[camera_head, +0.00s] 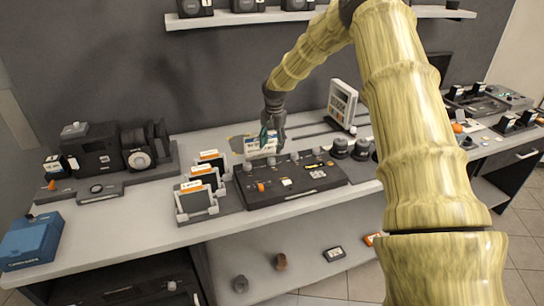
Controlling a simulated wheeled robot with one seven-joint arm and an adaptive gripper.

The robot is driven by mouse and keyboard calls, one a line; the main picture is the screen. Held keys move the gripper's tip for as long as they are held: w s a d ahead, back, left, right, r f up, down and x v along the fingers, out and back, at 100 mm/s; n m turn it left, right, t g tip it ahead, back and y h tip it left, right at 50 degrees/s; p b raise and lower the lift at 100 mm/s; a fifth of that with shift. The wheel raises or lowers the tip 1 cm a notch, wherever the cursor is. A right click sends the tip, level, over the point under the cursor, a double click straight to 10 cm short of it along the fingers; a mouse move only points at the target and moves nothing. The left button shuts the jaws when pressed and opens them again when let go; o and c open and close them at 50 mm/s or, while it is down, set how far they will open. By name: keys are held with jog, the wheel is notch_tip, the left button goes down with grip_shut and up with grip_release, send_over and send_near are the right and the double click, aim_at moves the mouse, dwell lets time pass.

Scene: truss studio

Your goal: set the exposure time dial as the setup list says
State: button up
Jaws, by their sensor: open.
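A dark control panel (300,196) lies on the bench at the middle, with a row of small grey knobs (294,157) along its back edge and an orange part (261,187) at its left. The labels are too small to read, so I cannot tell which is the exposure time dial. My gripper (273,141) is open and points down at the panel's back edge, by a white and blue card (257,145) that it partly covers. I cannot tell whether they touch. A white upright board (342,103) stands behind to the right; I cannot tell whether it is the setup list.
Several framed plates (196,203) with orange tops stand left of the panel. Dark camera equipment (102,157) is at the left, and a blue box (31,242) at the far left. Dark round pieces (340,147) stand right of the panel. A lower shelf (300,255) holds small items.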

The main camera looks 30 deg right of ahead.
aim_at(272, 159)
jog(key=shift+f+p, duration=1.05)
jog(key=shift+f, duration=2.45)
jog(key=c, duration=1)
